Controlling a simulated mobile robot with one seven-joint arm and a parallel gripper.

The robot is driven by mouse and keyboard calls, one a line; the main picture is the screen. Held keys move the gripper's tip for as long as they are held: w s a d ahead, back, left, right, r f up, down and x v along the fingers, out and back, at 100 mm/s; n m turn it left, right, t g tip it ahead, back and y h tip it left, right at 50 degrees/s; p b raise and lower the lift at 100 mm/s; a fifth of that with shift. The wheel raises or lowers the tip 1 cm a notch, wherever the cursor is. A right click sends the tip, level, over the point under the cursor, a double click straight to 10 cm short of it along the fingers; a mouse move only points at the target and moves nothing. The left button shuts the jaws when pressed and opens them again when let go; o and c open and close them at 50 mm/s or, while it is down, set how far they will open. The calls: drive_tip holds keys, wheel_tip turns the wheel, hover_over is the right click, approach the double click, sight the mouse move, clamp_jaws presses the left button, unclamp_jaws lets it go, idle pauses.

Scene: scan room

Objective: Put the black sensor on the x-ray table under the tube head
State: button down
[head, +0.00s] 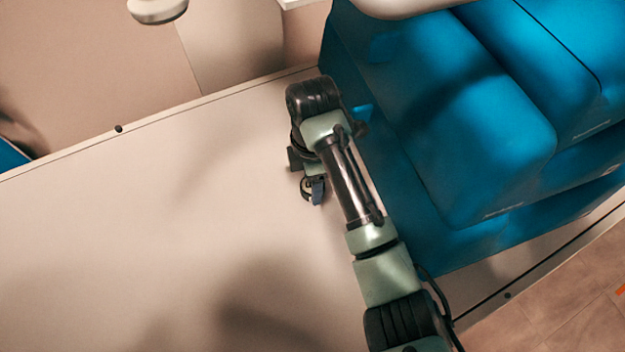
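The x-ray table appears to be the broad pale flat top (130,240) that fills the left and middle of the head view. My gripper (312,192) is above this top, beside the blue cushions, and points down. It is small and partly hidden by my arm, so I cannot tell whether its fingers are open or shut. I cannot make out the black sensor, in the gripper or on the table. A pale rounded part (405,5) is cut off at the top edge; I cannot tell whether it belongs to the tube head.
Large blue cushions (470,130) are stacked on the right part of the top, close to my arm. A white rounded fitting (157,10) shows at the upper left. Tiled floor (570,300) is at the lower right. The left of the top is clear.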

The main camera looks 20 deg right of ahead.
drive_tip(key=shift+f, duration=0.2)
drive_tip(key=shift+c, duration=0.8)
unclamp_jaws()
wheel_tip(320, 180, up, 12)
drive_tip(key=p, duration=0.4)
drive_tip(key=shift+r+p, duration=0.15)
drive_tip(key=shift+p, duration=0.15)
